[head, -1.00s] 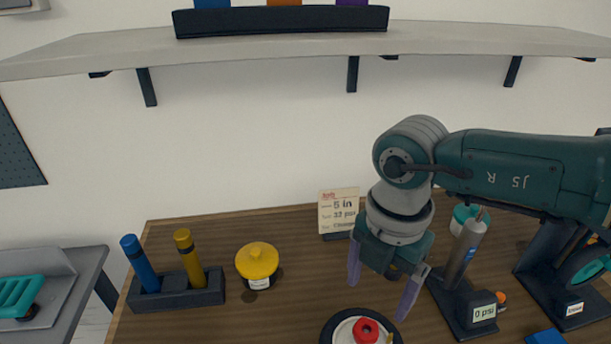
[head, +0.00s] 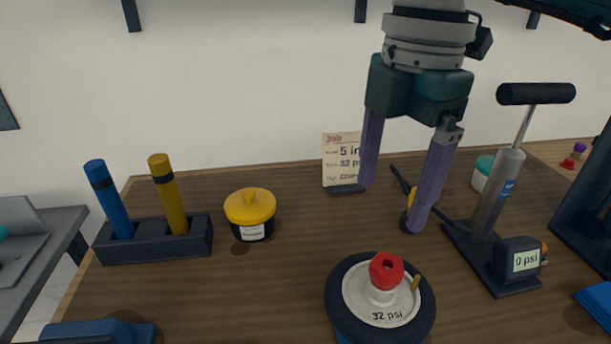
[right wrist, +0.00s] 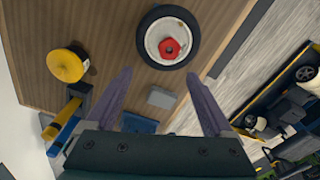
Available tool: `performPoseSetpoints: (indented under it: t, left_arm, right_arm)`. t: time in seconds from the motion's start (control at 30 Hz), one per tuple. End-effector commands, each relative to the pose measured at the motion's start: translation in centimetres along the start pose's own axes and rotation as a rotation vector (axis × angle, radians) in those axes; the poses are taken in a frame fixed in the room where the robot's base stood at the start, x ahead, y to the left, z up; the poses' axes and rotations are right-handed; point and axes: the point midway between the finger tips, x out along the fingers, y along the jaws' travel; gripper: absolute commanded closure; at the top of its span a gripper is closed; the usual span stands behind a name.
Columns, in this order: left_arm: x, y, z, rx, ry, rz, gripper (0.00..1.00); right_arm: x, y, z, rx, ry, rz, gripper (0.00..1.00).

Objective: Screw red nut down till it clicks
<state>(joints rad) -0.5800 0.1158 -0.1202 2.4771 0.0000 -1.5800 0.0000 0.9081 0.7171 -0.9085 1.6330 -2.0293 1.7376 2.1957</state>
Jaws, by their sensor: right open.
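The red nut (head: 386,270) sits on a white post at the middle of a small wheel (head: 341,305) with a black tyre and a plate reading 32 psi. The nut also shows in the right wrist view (right wrist: 169,48), on the wheel near the top. My right gripper (head: 393,205) is open and empty, its two purple fingers pointing down. It is above the table, apart from the nut. In the right wrist view its fingers (right wrist: 163,88) are spread, and the wheel lies beyond them. My left gripper is not in view.
A grey pump (head: 497,195) reading 0 psi stands right of the wheel. A yellow-lidded pot (head: 250,208) and a rack (head: 150,243) with blue and yellow sticks are at left. A job card (head: 341,160) stands behind. Bare table lies between pot and wheel.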

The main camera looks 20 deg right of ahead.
Motion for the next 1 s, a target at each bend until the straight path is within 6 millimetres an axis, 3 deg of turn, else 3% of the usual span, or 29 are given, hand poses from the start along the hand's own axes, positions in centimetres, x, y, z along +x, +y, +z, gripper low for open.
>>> performPoseSetpoints:
  t: [0.03,0.2,0.37,0.8,1.0]
  left_arm:
    - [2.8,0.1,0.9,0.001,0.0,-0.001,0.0]
    - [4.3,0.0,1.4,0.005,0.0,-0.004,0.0]
    - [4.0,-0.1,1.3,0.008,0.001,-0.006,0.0]
    - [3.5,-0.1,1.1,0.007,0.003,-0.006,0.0]
    - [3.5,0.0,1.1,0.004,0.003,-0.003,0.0]
  right_arm:
    - [1.4,-0.3,0.2,0.033,-0.01,0.004,0.13]
    - [0.8,-1.4,0.5,0.111,-0.032,-0.006,0.13]
    - [1.3,-1.6,0.6,0.127,-0.036,-0.013,0.13]
    - [8.7,-1.7,0.8,0.126,-0.035,-0.013,0.13]
    - [10.1,-1.6,0.8,0.125,-0.035,-0.01,0.13]
